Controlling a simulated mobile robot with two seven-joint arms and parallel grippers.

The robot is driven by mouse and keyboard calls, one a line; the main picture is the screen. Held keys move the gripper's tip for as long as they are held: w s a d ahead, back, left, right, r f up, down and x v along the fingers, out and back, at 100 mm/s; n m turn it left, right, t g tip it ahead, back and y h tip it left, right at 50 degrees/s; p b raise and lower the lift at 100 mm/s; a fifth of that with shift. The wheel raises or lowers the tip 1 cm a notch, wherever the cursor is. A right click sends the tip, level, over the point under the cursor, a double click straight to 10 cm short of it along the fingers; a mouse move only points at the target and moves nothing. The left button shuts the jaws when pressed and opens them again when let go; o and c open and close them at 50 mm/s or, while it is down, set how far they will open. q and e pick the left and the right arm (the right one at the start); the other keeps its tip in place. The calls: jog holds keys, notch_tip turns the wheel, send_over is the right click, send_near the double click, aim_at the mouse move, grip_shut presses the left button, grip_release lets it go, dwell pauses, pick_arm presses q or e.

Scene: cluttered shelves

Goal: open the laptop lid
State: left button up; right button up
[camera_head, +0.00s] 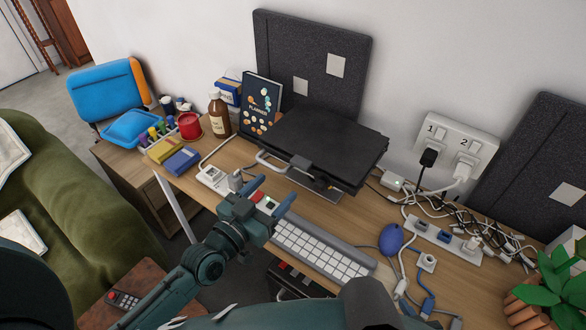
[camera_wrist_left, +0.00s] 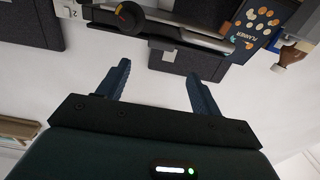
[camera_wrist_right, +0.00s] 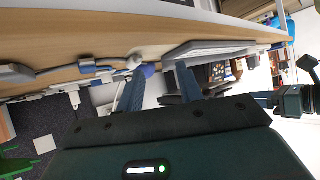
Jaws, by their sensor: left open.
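A black flat slab (camera_head: 325,142), seemingly the closed laptop, lies on the desk towards the wall in the head view. A grey bar-like handle (camera_head: 275,165) and a dark clamp-like part are at its front edge. My left gripper (camera_head: 272,192) is open and empty, in front of the slab and above the near side of the desk, apart from the slab. Its spread fingers also show in the left wrist view (camera_wrist_left: 158,78). My right gripper (camera_wrist_right: 159,80) shows in the right wrist view with fingers apart and nothing between them, near the desk's underside and edge.
A white keyboard (camera_head: 320,250) lies in front of the slab. A planner (camera_head: 260,103), a brown bottle (camera_head: 219,115) and a red tin (camera_head: 189,125) stand to its left. A blue mouse (camera_head: 391,239), tangled cables and a power strip (camera_head: 440,238) crowd the right; a plant (camera_head: 555,280) is nearer.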

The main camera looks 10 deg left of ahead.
aim_at(298, 164)
pick_arm(q)
jog(key=b+x, duration=0.2)
jog(key=x, duration=0.6)
jog(key=shift+w+d, duration=0.15)
jog(key=shift+w, duration=0.25)
pick_arm(e)
jog(key=shift+w+a+y, duration=0.15)
jog(key=shift+a+y, duration=0.15)
jog(key=shift+a, duration=0.3)
pick_arm(q)
jog(key=shift+c, duration=0.5)
jog(key=c, duration=1.3)
pick_arm(e)
jog(key=shift+d+f, duration=0.1)
jog(key=shift+f, duration=0.05)
pick_arm(q)
jog(key=shift+r, duration=0.1)
